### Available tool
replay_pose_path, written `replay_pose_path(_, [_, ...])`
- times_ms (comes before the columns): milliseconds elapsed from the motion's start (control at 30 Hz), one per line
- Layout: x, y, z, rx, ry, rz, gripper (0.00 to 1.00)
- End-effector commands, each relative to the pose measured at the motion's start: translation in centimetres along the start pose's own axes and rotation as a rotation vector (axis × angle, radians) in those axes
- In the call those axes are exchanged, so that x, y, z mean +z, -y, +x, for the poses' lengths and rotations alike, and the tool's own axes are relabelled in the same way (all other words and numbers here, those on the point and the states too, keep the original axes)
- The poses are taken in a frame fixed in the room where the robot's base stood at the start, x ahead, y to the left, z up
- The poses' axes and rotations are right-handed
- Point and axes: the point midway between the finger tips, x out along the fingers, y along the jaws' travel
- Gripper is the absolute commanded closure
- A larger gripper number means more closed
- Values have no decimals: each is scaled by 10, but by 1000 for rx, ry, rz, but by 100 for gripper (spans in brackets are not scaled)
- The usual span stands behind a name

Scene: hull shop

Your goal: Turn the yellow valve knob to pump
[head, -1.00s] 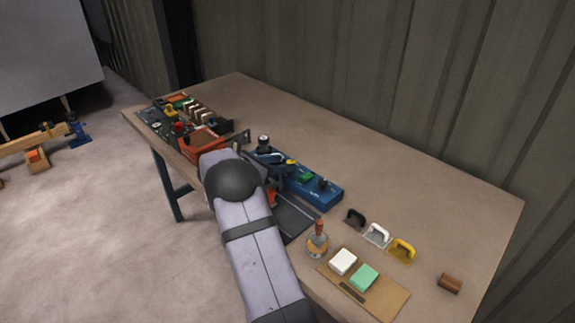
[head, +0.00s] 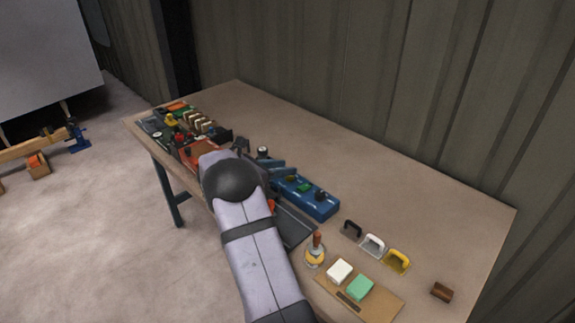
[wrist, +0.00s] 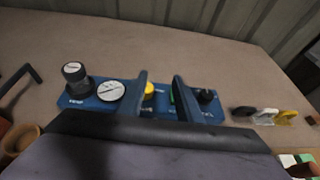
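The yellow valve knob (wrist: 149,88) shows in the wrist view as a small round yellow part on the blue panel (wrist: 68,102), just right of my gripper's left finger. My gripper (wrist: 161,80) is open. Its two dark fingers stand over the middle of the panel, with the yellow knob and a green part (wrist: 172,97) partly visible between them. I cannot tell whether a finger touches the knob. The left finger hides part of it, and I cannot read its setting or the labels beside it. The blue panel (head: 325,209) also shows in the head view.
A tall black knob (wrist: 75,76) and a white dial (wrist: 111,90) are left on the panel; another black knob (wrist: 207,97) is right. Black, white and yellow handles (head: 398,259) lie further right. A red-handled tool (head: 316,248) stands near the front. The bench behind is clear.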

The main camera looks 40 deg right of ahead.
Motion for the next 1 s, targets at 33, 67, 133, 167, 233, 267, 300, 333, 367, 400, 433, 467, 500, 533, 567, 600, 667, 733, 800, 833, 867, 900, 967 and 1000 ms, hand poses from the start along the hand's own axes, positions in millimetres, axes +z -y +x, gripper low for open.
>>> replay_pose_path(33, [20, 8, -2, -20, -6, -12, 68])
replay_pose_path(67, [22, 15, 0, -33, -12, -26, 68])
replay_pose_path(133, [26, 29, 4, -59, -18, -69, 68])
replay_pose_path(167, [28, 35, 6, -69, -17, -90, 68])
replay_pose_path(233, [33, 48, 10, -74, -3, -169, 68])
replay_pose_path(267, [34, 52, 12, -67, 8, -215, 68])
replay_pose_path(300, [34, 58, 15, -52, 22, -276, 68])
replay_pose_path(333, [34, 61, 17, -31, 35, -324, 68])
replay_pose_path(367, [28, 61, 19, -1, 49, -360, 68])
replay_pose_path(400, [17, 59, 20, 46, 63, -398, 68])
replay_pose_path(433, [9, 56, 21, 84, 71, -416, 68])
replay_pose_path(467, [-2, 52, 21, 125, 78, -423, 68])
replay_pose_path(500, [-12, 45, 19, 180, 83, -427, 68])
replay_pose_path(533, [-18, 40, 16, 220, 84, -422, 68])
replay_pose_path(567, [-22, 34, 14, 259, 83, -410, 68])
replay_pose_path(600, [-28, 27, 10, 309, 77, -390, 68])
replay_pose_path(667, [-33, 17, 5, 366, 65, -343, 68])
replay_pose_path(733, [-36, 9, 2, 401, 49, -278, 68])
replay_pose_path(800, [-37, 7, 1, 411, 32, -220, 68])
replay_pose_path(833, [-37, 7, 1, 410, 25, -199, 68])
replay_pose_path(867, [-38, 7, 1, 410, 20, -183, 68])
replay_pose_path(900, [-37, 7, 1, 410, 17, -164, 68])
replay_pose_path(967, [-37, 7, 1, 410, 14, -148, 68])
replay_pose_path(1000, [-37, 7, 1, 410, 13, -142, 68])
